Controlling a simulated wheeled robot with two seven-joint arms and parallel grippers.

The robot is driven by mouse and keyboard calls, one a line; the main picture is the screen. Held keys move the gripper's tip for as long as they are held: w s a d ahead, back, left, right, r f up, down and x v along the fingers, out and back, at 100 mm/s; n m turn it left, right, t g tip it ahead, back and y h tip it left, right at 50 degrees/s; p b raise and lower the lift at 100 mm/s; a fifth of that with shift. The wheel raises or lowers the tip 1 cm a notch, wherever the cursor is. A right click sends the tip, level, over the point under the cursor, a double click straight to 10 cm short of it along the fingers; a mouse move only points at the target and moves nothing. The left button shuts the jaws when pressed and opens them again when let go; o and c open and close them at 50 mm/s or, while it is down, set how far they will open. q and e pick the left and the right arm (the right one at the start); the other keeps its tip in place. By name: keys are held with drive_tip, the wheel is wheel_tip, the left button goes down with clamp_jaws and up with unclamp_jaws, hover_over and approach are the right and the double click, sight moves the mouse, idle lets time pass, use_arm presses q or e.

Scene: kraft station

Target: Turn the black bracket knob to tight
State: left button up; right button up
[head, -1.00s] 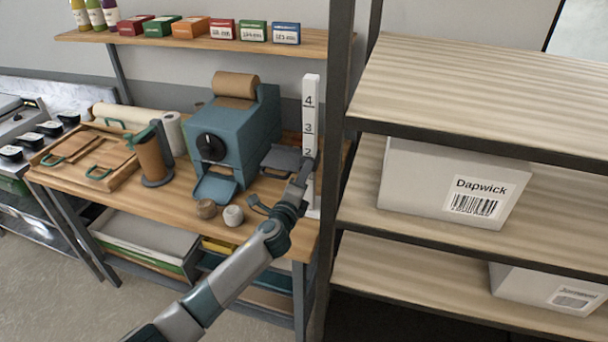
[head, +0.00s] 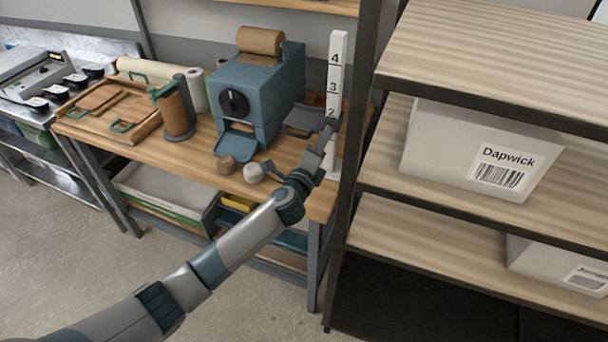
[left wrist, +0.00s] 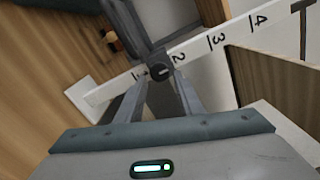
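The white numbered post (head: 337,70) stands at the right end of the wooden bench, beside the blue machine (head: 258,90). The black bracket knob (left wrist: 160,71) shows in the left wrist view near the 2 mark, on a grey bracket (left wrist: 128,25) crossing the post. My left gripper (head: 330,128) is at the post just below the 2 mark. In the left wrist view its two fingers (left wrist: 162,80) reach to either side of the knob; whether they touch it is unclear. In the head view the gripper hides the knob. My right gripper is out of view.
A shelf rack with a Dapwick box (head: 480,150) stands close on the right, its dark upright (head: 358,150) near my gripper.

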use_arm(q)
drive_tip(key=b+v, duration=0.3)
drive_tip(key=v, duration=1.1)
drive_tip(key=shift+b, duration=0.3)
drive_tip(key=shift+s+a, duration=0.1)
